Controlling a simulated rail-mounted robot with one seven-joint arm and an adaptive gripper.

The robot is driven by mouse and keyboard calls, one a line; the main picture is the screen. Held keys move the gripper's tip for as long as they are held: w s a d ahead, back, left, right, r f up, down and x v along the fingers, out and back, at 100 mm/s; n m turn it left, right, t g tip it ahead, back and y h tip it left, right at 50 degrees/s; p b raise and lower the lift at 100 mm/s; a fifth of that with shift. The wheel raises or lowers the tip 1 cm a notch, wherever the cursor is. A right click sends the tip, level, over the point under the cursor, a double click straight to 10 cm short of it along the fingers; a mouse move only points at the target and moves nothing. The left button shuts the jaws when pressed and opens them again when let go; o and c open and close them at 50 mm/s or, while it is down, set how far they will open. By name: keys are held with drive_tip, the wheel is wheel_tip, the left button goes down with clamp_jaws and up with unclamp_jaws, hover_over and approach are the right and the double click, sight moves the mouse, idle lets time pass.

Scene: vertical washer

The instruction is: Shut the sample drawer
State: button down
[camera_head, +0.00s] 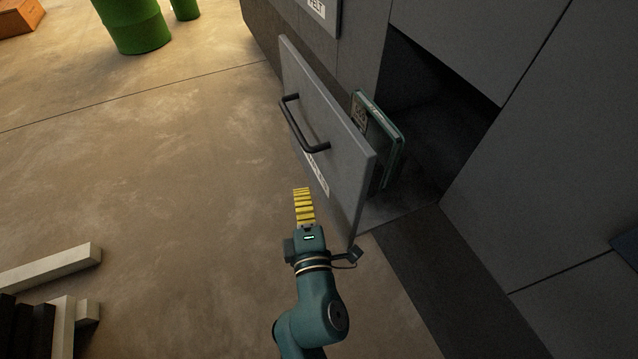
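The sample drawer (328,160) is pulled out of the grey cabinet, with its flat grey front standing away from the dark opening (445,110). A black bar handle (303,125) sits on its front, with a white label partly visible below. A teal-edged box (378,135) shows behind the drawer front. My gripper (303,192), with yellow fingers, is in front of the drawer's lower part, below the handle. It looks apart from the front, but the exact gap is unclear. The fingers appear edge-on, so their opening is hidden. I see nothing held.
The grey cabinet face (560,150) fills the right side. Green barrels (138,25) and an orange-brown crate (18,15) stand at the upper left. Pale beams (50,268) lie at the lower left. The floor left of the drawer is clear.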

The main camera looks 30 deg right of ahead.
sight(403, 155)
drive_tip(key=d, duration=0.1)
drive_tip(key=w+d, duration=0.1)
drive_tip(key=d, duration=0.2)
drive_tip(key=shift+w+d+p, duration=0.3)
drive_tip(key=shift+w+p, duration=0.1)
drive_tip(key=p, duration=0.2)
drive_tip(key=d+p, duration=0.1)
drive_tip(key=p, duration=0.1)
drive_tip(key=shift+d+r, duration=0.3)
drive_tip(key=shift+r, duration=0.1)
drive_tip(key=d+p, duration=0.3)
drive_tip(key=d, duration=0.3)
drive_tip(key=d+p, duration=0.3)
drive_tip(key=d, duration=0.4)
drive_tip(key=s+d+f+p, duration=0.1)
drive_tip(key=d+p, duration=0.2)
drive_tip(key=d, duration=0.3)
drive_tip(key=shift+d, duration=0.2)
drive_tip(key=shift+s+d, duration=0.1)
drive_tip(key=shift+d, duration=0.6)
drive_tip(key=shift+r, duration=0.1)
